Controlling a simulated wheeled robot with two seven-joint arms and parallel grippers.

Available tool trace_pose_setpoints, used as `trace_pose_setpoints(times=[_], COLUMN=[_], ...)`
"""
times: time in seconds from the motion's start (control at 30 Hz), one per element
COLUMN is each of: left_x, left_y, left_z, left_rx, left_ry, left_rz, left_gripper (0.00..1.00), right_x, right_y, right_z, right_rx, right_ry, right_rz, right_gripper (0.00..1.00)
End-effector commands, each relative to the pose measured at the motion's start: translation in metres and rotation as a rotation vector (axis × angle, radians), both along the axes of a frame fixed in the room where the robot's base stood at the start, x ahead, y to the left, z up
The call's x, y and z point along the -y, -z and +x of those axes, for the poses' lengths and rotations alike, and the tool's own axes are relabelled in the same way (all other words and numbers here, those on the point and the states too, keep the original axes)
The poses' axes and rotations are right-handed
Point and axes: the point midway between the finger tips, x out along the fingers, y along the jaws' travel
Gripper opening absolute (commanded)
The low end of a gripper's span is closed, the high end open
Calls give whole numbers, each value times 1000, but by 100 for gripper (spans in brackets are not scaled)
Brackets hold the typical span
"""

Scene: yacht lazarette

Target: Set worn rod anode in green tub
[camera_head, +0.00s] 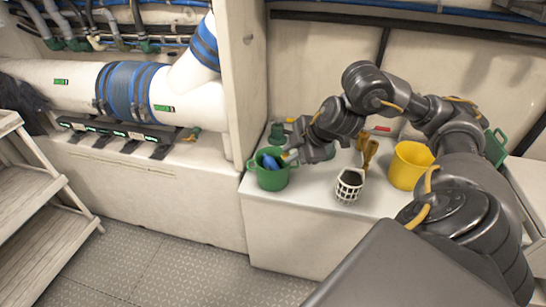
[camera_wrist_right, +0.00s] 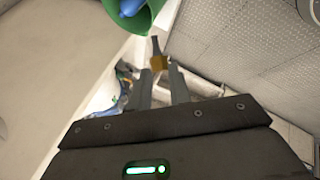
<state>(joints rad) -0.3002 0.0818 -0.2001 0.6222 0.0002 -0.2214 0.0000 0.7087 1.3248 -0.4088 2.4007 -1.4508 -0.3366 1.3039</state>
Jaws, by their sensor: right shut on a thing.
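The green tub (camera_head: 272,181) stands on the left part of the white bench top, with a blue item (camera_head: 270,161) inside it. My right gripper (camera_head: 292,157) is at the tub's right side, near its rim. In the right wrist view my right gripper (camera_wrist_right: 160,76) is shut on the worn rod anode (camera_wrist_right: 157,61), a small piece with a brass-coloured collar and a dark grey rod end. The rod end points toward the green tub (camera_wrist_right: 146,18), just outside its rim in that view. In the head view the anode is too small to make out clearly. My left gripper is out of view.
A white slotted basket (camera_head: 348,186) stands right of the tub, and a yellow tub (camera_head: 410,165) stands farther right. A wooden-handled tool (camera_head: 369,152) is behind the basket. A white wall panel (camera_head: 243,80) rises behind and left of the green tub. The bench's front edge is close.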

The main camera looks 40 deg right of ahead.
Motion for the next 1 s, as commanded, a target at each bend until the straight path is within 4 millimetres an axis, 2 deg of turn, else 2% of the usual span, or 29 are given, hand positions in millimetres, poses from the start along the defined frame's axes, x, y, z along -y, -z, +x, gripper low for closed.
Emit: trace_pose_setpoints(times=[0.33, 0.5, 0.7, 0.9, 1.0], left_x=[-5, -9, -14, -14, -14], left_y=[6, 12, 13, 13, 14], left_z=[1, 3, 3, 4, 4], left_rx=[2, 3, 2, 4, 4], left_ry=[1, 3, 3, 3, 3], left_rz=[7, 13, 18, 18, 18], left_gripper=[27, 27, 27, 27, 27], right_x=[29, 39, 45, 45, 47], right_y=[39, 72, 90, 93, 106], right_z=[78, 103, 118, 121, 124], right_rx=[-4, -5, -2, -2, -6], right_ry=[5, 2, -1, -2, -2], right_rz=[8, 4, 2, 2, 3], right_gripper=[0, 0, 0, 0, 0])
